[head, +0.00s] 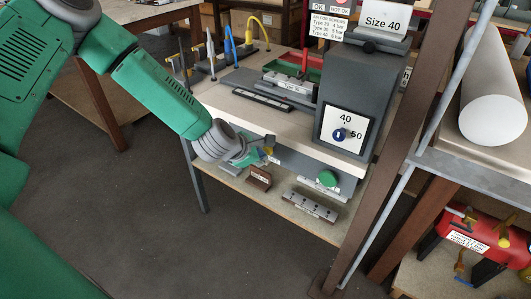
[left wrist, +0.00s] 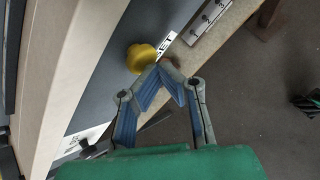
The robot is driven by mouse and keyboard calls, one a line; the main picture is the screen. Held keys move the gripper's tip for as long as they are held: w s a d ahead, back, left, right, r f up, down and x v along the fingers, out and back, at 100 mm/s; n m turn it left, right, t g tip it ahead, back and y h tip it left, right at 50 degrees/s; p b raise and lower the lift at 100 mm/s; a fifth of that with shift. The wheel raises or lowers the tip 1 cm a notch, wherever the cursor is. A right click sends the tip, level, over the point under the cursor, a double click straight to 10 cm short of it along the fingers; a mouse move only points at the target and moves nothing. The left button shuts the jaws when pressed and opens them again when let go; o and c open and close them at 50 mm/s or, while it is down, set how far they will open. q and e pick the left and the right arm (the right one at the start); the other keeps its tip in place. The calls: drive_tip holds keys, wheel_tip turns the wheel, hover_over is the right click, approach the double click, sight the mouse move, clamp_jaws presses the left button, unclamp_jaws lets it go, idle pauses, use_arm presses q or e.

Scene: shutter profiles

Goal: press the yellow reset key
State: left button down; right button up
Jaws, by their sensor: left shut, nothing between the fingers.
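The yellow reset key (left wrist: 141,57) is a round knob on the grey front panel (left wrist: 95,65), beside a white label (left wrist: 165,44) ending in "SET". My left gripper (left wrist: 159,70) is shut and empty. Its fingertips appear right at the key's lower right edge in the left wrist view; I cannot tell whether they touch it. In the head view my left gripper (head: 262,150) is at the left part of the panel below the bench top, and only a small bit of yellow (head: 269,150) shows beside it. My right gripper is not in view.
A green button (head: 328,178) sits on the same panel to the right. A lower shelf (head: 235,182) holds a small brown block (head: 260,178) and a long block with holes (head: 310,206). A grey box with a dial (head: 341,130) stands on the bench. A brown post (head: 385,140) rises at right.

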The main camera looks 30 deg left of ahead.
use_arm(q)
drive_tip(key=shift+w, duration=0.3)
idle(0.4)
drive_tip(key=shift+s+r, duration=0.1)
drive_tip(key=shift+s, duration=0.95)
drive_tip(key=s, duration=0.5)
drive_tip(key=shift+a, duration=0.2)
idle(0.5)
